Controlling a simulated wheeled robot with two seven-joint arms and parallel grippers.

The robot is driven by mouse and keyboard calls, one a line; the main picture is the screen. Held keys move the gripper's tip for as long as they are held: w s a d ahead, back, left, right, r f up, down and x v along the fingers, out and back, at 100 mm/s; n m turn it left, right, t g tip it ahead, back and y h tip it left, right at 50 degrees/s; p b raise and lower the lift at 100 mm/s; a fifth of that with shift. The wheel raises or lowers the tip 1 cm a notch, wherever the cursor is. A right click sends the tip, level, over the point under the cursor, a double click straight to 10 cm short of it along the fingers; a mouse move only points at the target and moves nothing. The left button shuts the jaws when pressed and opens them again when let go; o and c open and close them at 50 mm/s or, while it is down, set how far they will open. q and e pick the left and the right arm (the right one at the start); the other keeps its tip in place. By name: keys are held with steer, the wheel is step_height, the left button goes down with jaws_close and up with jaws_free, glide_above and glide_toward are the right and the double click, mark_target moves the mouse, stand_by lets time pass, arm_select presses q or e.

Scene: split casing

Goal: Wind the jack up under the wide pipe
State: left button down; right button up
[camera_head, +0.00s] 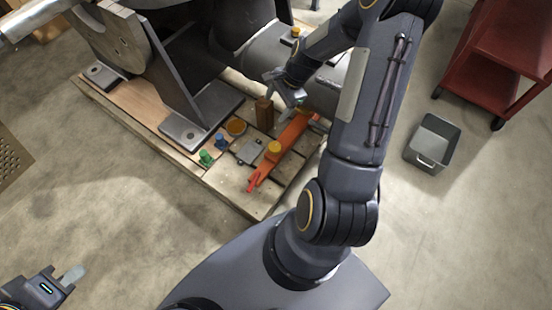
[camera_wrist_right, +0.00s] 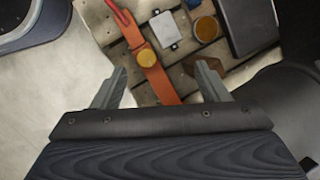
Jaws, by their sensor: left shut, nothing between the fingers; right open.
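A long orange-red device with a round yellow top, which looks like the jack (camera_head: 291,134), lies on the wooden pallet (camera_head: 226,192), its thin red end toward the pallet's near edge. It also shows in the right wrist view (camera_wrist_right: 147,58). The wide grey pipe (camera_head: 262,55) lies behind it, partly hidden by my right arm. My right gripper (camera_head: 287,95) is open above the orange device's far part; its fingers show apart in the wrist view (camera_wrist_right: 162,80), with the device between them in the picture. I cannot tell the height gap. My left gripper (camera_head: 66,280) is shut and empty at the lower left.
A brown block (camera_head: 264,113), an amber disc (camera_head: 236,127), a grey plate (camera_head: 249,152) and small green (camera_head: 206,158) and blue (camera_head: 221,142) pieces sit near the device. A steel stand (camera_head: 190,115) rises at left. A grey bin (camera_head: 432,143) and red cart (camera_head: 500,55) stand right.

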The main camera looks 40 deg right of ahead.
mark_target(275, 147)
steer(key=f+m+b, duration=0.1)
steer(key=f+b, duration=0.1)
steer(key=f, duration=0.6)
steer(key=f+m+b, duration=0.2)
steer(key=f, duration=0.6)
steer(key=f+m+b, duration=0.1)
steer(key=f+b, duration=0.1)
steer(key=f, duration=0.5)
steer(key=shift+w+d+f+m+b, duration=0.15)
steer(key=shift+d+f+m+b, duration=0.15)
steer(key=shift+d+f+b, duration=0.1)
steer(key=shift+w+a+f, duration=0.15)
steer(key=shift+a+f, duration=0.15)
steer(key=shift+f, duration=0.3)
arm_select(q)
step_height(275, 147, down, 10)
steer(key=shift+r, duration=0.15)
arm_select(e)
steer(key=shift+c, duration=0.5)
steer(key=c, duration=0.9)
steer(key=shift+g, duration=0.3)
